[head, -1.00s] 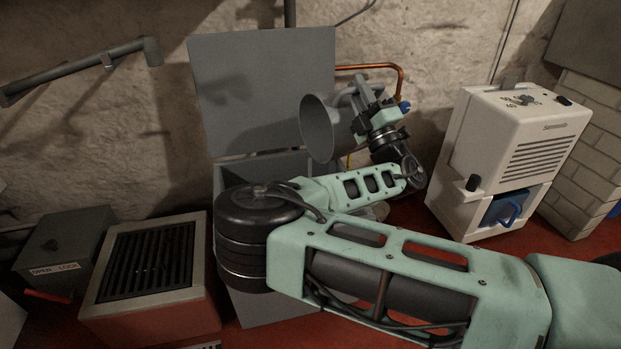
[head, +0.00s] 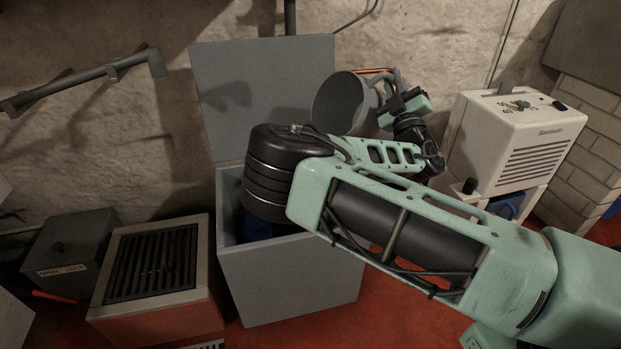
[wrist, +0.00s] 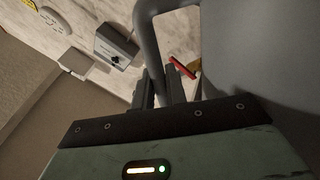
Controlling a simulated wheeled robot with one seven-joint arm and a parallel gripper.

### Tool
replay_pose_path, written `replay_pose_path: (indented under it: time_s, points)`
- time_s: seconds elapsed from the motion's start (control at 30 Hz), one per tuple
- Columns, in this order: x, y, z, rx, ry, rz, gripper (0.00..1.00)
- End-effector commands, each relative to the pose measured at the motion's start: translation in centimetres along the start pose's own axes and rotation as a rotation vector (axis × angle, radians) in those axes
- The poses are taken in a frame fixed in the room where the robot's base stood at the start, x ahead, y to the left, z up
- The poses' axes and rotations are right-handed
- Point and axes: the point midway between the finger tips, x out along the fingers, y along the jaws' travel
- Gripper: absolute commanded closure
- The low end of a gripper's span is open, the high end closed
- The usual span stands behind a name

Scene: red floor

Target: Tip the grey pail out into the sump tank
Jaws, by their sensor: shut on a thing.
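The grey pail (head: 330,112) is tilted on its side in the head view, its round mouth facing left and toward the camera. I make out no contents in its shaded inside. My gripper (wrist: 160,92) is shut on the pail's handle (wrist: 148,38), with the pail's body (wrist: 265,45) to the right in the wrist view. The sump tank, a grey box (head: 290,285) with its lid (head: 262,80) raised, stands below. The pail is higher than the tank's rim, near its back right. Something blue shows inside the tank; my arm hides part of the opening.
A white dehumidifier-like machine (head: 515,140) stands to the right. A grated box (head: 150,265) and a dark grey box (head: 72,245) with an "OPEN LOCK" label stand left of the tank. A pipe rail (head: 85,82) runs along the wall. Red floor shows in front.

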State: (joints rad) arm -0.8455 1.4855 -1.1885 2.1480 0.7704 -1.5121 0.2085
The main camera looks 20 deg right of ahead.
Motion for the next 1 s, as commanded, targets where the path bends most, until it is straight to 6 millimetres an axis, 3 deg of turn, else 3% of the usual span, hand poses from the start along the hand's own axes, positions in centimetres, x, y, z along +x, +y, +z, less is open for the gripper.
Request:
replay_pose_path:
  time_s: [0.1,0.33,0.5,0.67,1.0]
  points:
    - [1.0,1.6,0.5,0.078,-0.053,0.004,1.00]
    - [1.6,2.7,2.2,0.245,-0.161,0.000,1.00]
    - [1.0,2.4,4.7,0.390,-0.253,-0.001,1.00]
    - [1.8,3.7,6.2,0.530,-0.335,-0.001,1.00]
    - [0.4,2.2,10.4,0.829,-0.508,0.002,1.00]
